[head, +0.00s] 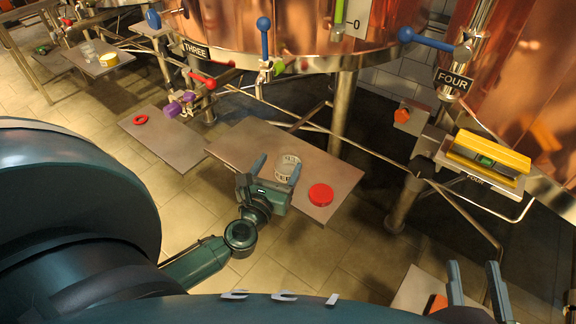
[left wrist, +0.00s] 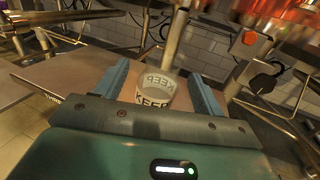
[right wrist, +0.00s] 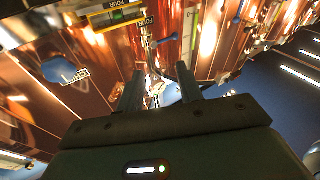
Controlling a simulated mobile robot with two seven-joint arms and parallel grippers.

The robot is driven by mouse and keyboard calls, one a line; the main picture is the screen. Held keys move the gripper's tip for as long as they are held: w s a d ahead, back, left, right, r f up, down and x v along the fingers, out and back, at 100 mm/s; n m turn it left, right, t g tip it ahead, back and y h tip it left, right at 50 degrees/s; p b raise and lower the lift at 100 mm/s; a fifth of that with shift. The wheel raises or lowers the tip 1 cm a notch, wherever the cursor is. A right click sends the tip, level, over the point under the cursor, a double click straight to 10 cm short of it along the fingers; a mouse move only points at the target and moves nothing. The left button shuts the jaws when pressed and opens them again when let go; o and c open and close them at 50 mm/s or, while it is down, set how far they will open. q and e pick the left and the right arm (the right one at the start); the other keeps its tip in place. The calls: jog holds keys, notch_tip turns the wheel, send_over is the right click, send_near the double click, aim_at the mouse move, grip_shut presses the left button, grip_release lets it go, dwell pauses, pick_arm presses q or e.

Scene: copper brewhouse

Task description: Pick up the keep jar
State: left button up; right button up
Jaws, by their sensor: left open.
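The keep jar (head: 288,166), clear glass with dark KEEP lettering, stands upright on a brown table (head: 240,142) below the tank marked THREE. It also shows in the left wrist view (left wrist: 155,91). My left gripper (head: 277,170) is open at the jar, one finger to each side. In the left wrist view the jar appears between the fingertips, with a gap on both sides; its base is hidden by the gripper body. My right gripper (head: 476,283) is open and empty at the lower right, away from the jar. It also shows in the right wrist view (right wrist: 160,88).
A red round lid (head: 321,194) lies on the table right of the jar. A smaller table (head: 172,143) with a red ring (head: 141,119) stands to the left. Steel legs and pipes run behind the table. A yellow-framed box (head: 487,155) sits near the FOUR sign.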

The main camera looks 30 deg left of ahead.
aim_at(284, 162)
pick_arm(q)
jog(key=x, duration=0.3)
jog(key=b+x, duration=0.1)
jog(key=x, duration=0.1)
jog(key=shift+w+d+f, duration=0.2)
jog(key=shift+d+f, duration=0.05)
jog(key=shift+c, duration=0.6)
jog(key=c, duration=1)
jog(key=shift+o, duration=0.2)
